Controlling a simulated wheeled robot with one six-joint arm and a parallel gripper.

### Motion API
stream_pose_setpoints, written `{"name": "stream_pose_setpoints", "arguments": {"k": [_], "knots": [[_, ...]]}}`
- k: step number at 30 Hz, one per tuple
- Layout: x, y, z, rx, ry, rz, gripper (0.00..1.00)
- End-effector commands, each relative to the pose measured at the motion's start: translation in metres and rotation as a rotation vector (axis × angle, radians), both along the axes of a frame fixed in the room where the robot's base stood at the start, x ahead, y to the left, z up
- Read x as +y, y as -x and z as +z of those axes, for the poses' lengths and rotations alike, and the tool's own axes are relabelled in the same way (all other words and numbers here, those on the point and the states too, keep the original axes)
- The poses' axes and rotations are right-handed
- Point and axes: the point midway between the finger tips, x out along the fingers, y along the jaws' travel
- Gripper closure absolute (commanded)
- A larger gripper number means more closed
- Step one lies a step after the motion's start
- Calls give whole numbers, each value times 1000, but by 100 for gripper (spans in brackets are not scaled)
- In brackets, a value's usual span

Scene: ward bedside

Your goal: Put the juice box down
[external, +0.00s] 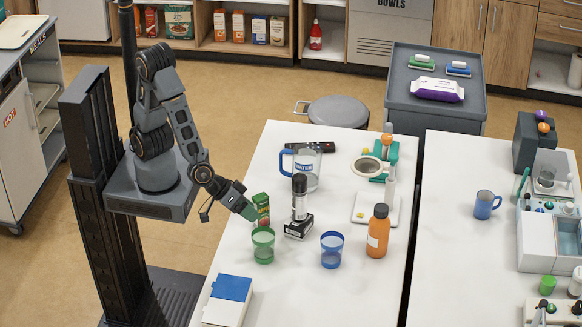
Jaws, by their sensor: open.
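The juice box (262,207), green with a red patch, is upright at the left part of the white table (330,290), just behind a green cup (263,246). The cup hides its lower end, so I cannot tell how its base meets the table. My gripper (250,210) is at the left side of the juice box, low and pointing down to the right. Its jaws are open. The fingertips are small and partly overlap the box's edge, so I cannot tell whether they touch it.
A black-and-white bottle (299,197) on a dark box stands right of the juice box, with a clear pitcher (307,170) behind. A blue cup (331,250) and an orange bottle (378,232) stand farther right. A blue-and-white box (229,300) lies near the front. The table's front middle is clear.

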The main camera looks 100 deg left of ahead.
Motion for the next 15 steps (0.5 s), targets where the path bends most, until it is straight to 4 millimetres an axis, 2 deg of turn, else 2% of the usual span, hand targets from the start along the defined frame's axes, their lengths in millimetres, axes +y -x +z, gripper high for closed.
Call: {"name": "stream_pose_setpoints", "arguments": {"k": [1, 2, 4, 6, 9, 15], "knots": [[1, -10, 27, -10, 68, -84, 34], [2, -12, 40, -7, 95, -145, 34], [8, -10, 69, 7, 116, -284, 34], [23, 1, 91, 39, 90, -400, 34], [55, 23, 112, 108, 1, -510, 34], [124, 72, 131, 288, -203, -553, 34]]}}
